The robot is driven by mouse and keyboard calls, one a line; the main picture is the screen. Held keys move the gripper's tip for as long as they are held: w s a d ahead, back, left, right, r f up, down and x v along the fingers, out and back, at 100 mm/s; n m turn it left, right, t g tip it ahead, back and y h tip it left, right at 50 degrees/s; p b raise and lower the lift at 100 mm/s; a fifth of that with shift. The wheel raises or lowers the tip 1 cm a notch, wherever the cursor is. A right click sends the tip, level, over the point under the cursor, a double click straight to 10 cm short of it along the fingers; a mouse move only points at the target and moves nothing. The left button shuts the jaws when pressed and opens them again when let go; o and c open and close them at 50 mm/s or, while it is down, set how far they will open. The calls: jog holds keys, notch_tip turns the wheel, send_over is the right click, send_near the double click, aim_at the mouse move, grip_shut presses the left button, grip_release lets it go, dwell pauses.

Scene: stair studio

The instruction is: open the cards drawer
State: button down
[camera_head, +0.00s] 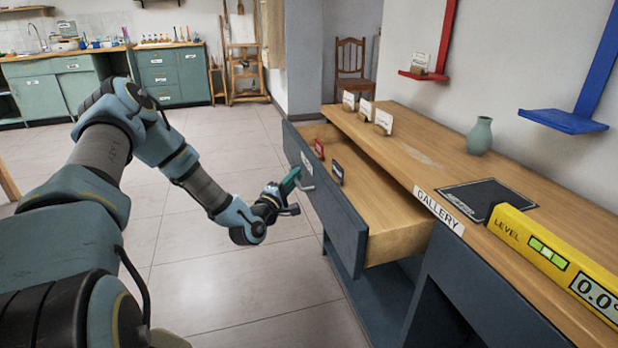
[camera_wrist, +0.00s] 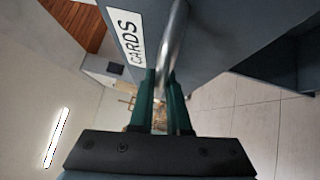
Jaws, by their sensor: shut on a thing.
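The cards drawer (camera_head: 336,204) is pulled well out of the wooden-topped counter, and its wooden inside shows. In the wrist view its blue-grey front carries a white label (camera_wrist: 129,36) that reads CARDS. My gripper (camera_head: 293,178) is at the drawer's front, shut on the metal drawer handle (camera_wrist: 173,40). The green fingers (camera_wrist: 162,90) lie on either side of the bar in the wrist view. A red card holder (camera_head: 319,148) and a dark blue one (camera_head: 338,172) stand inside the drawer.
The counter top (camera_head: 400,150) holds small white cards, a green vase (camera_head: 479,136), a dark mat (camera_head: 478,198) and a yellow level (camera_head: 550,255). Red and blue wall shelves hang above. The tiled floor (camera_head: 215,285) before the drawer is clear.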

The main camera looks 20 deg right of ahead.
jog(key=shift+w+a, duration=0.1)
jog(key=shift+a, duration=0.95)
jog(key=c, duration=0.9)
grip_release()
jog(key=b+v, duration=0.1)
jog(key=v, duration=0.9)
jog(key=shift+s+a, duration=0.2)
jog(key=shift+a, duration=0.1)
jog(key=shift+w+f, duration=0.1)
